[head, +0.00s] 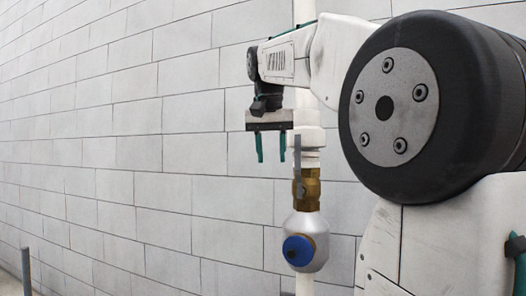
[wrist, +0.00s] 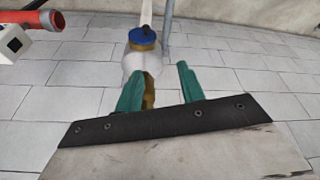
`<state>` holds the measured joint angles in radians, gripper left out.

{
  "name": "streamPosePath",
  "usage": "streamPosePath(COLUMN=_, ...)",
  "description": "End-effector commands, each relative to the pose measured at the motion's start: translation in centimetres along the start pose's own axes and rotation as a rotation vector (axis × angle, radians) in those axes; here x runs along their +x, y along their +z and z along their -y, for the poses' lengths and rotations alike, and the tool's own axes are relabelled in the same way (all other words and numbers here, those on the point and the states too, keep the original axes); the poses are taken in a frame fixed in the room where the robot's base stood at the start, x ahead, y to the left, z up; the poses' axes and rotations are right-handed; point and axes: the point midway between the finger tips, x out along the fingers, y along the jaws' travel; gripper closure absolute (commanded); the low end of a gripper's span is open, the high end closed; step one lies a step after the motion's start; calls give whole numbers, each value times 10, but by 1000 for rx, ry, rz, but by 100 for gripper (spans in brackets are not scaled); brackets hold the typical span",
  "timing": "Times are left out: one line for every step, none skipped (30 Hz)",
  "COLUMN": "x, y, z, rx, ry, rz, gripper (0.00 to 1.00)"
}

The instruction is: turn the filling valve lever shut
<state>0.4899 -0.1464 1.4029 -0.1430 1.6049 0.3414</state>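The filling valve's lever (head: 298,160) is a thin grey bar standing upright along the white pipe in the head view. It rises from a brass valve body (head: 307,188). My gripper (head: 271,156) points down just left of the lever, its two teal fingers apart with nothing visible between them. The right finger looks very near the lever; I cannot tell whether they touch. In the wrist view my gripper (wrist: 161,74) is also open, and the brass body (wrist: 149,92) shows partly behind the left finger. I cannot make out the lever there.
A block wall (head: 180,130) stands behind. A red pipe (wrist: 30,18) lies at the wrist view's upper left. Left of my gripper is free.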

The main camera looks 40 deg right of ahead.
Motion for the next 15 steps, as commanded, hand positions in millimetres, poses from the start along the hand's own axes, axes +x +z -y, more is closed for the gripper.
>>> streamPosePath(x=-10, y=-29, z=-14, rx=76, ry=20, rz=-16, gripper=61)
streamPosePath(x=-16, y=-42, z=-22, rx=115, ry=30, rz=-24, gripper=61)
streamPosePath(x=-23, y=-56, z=-32, rx=161, ry=40, rz=-35, gripper=61)
streamPosePath(x=-27, y=-65, z=-38, rx=193, ry=48, rz=-40, gripper=61)
streamPosePath(x=-31, y=-72, z=-44, rx=218, ry=54, rz=-48, gripper=61)
streamPosePath(x=-35, y=-80, z=-50, rx=247, ry=61, rz=-54, gripper=61)
streamPosePath(x=-37, y=-84, z=-54, rx=264, ry=65, rz=-58, gripper=61)
streamPosePath(x=-39, y=-88, z=-57, rx=278, ry=68, rz=-62, gripper=61)
streamPosePath(x=-41, y=-91, z=-60, rx=292, ry=71, rz=-66, gripper=61)
streamPosePath(x=-42, y=-93, z=-62, rx=300, ry=73, rz=-67, gripper=61)
streamPosePath(x=-42, y=-94, z=-64, rx=305, ry=75, rz=-68, gripper=61)
streamPosePath(x=-40, y=-95, z=-65, rx=310, ry=76, rz=-69, gripper=61)
streamPosePath(x=-38, y=-96, z=-65, rx=313, ry=76, rz=-70, gripper=61)
streamPosePath(x=-35, y=-96, z=-66, rx=314, ry=77, rz=-69, gripper=61)
streamPosePath(x=-30, y=-96, z=-66, rx=314, ry=77, rz=-68, gripper=61)
